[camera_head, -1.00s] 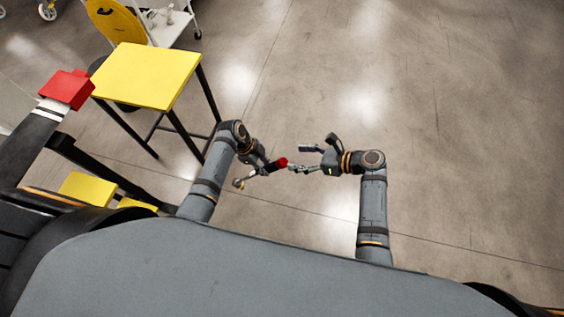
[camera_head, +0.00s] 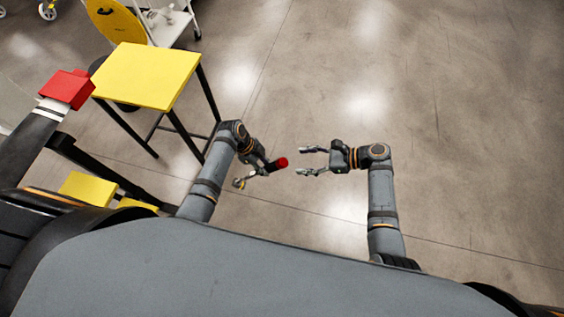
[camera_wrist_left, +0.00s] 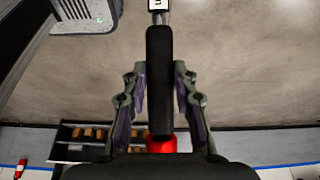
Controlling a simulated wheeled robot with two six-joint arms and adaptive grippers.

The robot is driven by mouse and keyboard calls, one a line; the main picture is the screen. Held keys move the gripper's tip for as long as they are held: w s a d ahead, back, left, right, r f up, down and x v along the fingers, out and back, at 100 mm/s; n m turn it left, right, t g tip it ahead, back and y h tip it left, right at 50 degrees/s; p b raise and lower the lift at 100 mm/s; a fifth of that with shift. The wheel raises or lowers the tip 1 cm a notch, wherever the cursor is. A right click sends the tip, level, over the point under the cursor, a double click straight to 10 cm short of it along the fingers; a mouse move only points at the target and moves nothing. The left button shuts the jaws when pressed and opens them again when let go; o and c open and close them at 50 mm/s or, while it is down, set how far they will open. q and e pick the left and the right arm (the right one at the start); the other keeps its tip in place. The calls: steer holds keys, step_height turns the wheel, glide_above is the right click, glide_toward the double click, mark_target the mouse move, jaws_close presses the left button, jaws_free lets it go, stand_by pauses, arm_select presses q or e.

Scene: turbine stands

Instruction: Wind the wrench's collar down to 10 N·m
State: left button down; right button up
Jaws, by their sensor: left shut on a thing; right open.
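The wrench is in my left gripper (camera_head: 262,168), with its red end (camera_head: 282,162) pointing right and its other end (camera_head: 239,183) to the lower left. In the left wrist view the wrench's black handle (camera_wrist_left: 159,75) runs between the two fingers, with a silver part and a small white label at the top. The red part (camera_wrist_left: 161,144) shows low behind the handle. The scale cannot be read. My right gripper (camera_head: 308,161) is open and empty, its fingers pointing left toward the red end with a gap between.
A yellow-topped table (camera_head: 147,76) stands at the upper left. A red block (camera_head: 66,88) is at the far left. A white cart (camera_head: 172,24) stands at the back left. The floor to the right is clear. The left wrist view shows a shelf (camera_wrist_left: 85,140) with several orange-brown items.

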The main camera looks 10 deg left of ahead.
mark_target(284, 161)
steer(key=shift+x, duration=2.75)
jaws_close()
steer(key=m+t, duration=0.1)
steer(key=m, duration=0.1)
steer(key=m+t, duration=0.1)
steer(key=m, duration=0.1)
steer(key=shift+s+f+m, duration=0.1)
steer(key=shift+s+m, duration=0.1)
steer(key=shift+m, duration=0.1)
steer(key=shift+h, duration=0.3)
steer(key=shift+w+d, duration=0.1)
steer(key=shift+o, duration=1.2)
jaws_free()
steer(key=shift+w, duration=0.1)
